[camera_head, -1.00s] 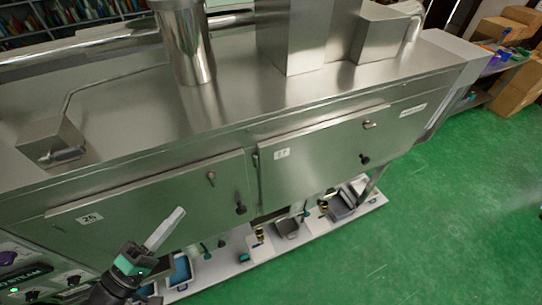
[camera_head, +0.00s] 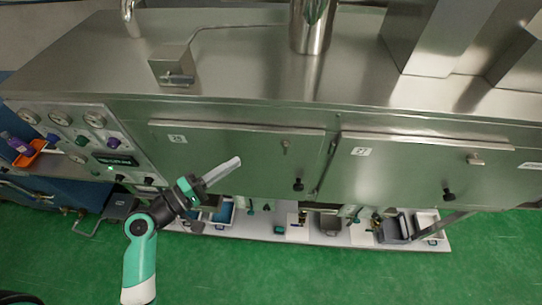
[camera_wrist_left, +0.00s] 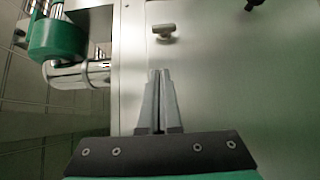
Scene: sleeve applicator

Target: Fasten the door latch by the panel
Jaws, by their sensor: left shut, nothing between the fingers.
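The left door (camera_head: 230,160) appears closed flush on the steel cabinet, beside the control panel (camera_head: 85,135). A small T-shaped latch handle (camera_head: 285,147) is near its upper right edge, with a black knob (camera_head: 298,184) below. My left gripper (camera_head: 238,161) is shut and empty in front of this door, left of the handle and apart from it. In the left wrist view, the closed fingertips (camera_wrist_left: 159,73) point toward a metal latch handle (camera_wrist_left: 164,30), with a gap between. The handle's bar lies crosswise there. My right gripper is out of view.
A second door (camera_head: 410,170) with its own handle (camera_head: 474,159) and black knob (camera_head: 449,194) adjoins on the right. A small box (camera_head: 172,64) and vertical ducts stand on the cabinet top. A low white shelf (camera_head: 265,233) with bins runs underneath. Green floor is clear in front.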

